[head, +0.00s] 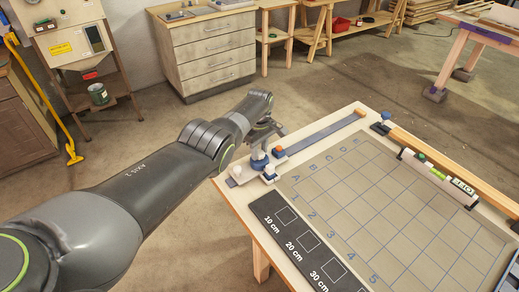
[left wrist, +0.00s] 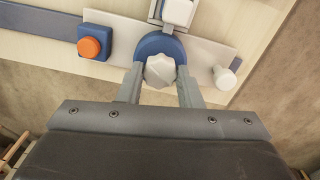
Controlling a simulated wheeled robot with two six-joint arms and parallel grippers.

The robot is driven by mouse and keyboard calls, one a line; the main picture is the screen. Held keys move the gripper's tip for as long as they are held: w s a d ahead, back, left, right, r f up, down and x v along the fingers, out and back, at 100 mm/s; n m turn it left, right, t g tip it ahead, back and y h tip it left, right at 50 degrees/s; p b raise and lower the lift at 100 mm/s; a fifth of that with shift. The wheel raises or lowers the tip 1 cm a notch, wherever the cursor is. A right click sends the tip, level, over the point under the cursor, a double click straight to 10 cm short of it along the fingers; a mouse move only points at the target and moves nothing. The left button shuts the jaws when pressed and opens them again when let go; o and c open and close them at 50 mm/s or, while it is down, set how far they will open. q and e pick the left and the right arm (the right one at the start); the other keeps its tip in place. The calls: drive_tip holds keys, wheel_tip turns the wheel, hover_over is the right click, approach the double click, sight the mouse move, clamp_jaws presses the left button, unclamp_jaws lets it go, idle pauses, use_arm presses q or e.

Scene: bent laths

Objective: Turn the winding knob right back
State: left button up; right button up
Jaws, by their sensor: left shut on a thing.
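The winding knob (left wrist: 159,70) is a pale, lobed knob in front of a round blue housing (left wrist: 160,44) in the left wrist view. My left gripper (left wrist: 160,80) has one finger on each side of it and is shut on the knob. In the head view, my left gripper (head: 259,152) is at the near left corner of the workbench, and the knob is hard to make out there. My right gripper is in neither view.
A blue block with an orange button (left wrist: 89,47) sits left of the knob, and a white peg (left wrist: 224,77) to its right. A long blue strip (head: 322,131) runs along the bench edge. A gridded mat (head: 400,215) and a level (head: 438,176) lie on the bench.

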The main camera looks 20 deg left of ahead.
sight(259, 152)
use_arm(q)
drive_tip(key=shift+w+r+n, duration=0.1)
drive_tip(key=shift+n, duration=1.8)
drive_tip(key=o, duration=1)
drive_tip(key=shift+r+p, duration=0.45)
drive_tip(key=shift+p, duration=0.05)
wheel_tip(259, 152, up, 5)
drive_tip(key=p, duration=0.3)
wheel_tip(259, 152, up, 11)
drive_tip(key=shift+r+b, duration=0.2)
drive_tip(key=shift+b, duration=0.1)
drive_tip(key=shift+f, duration=0.1)
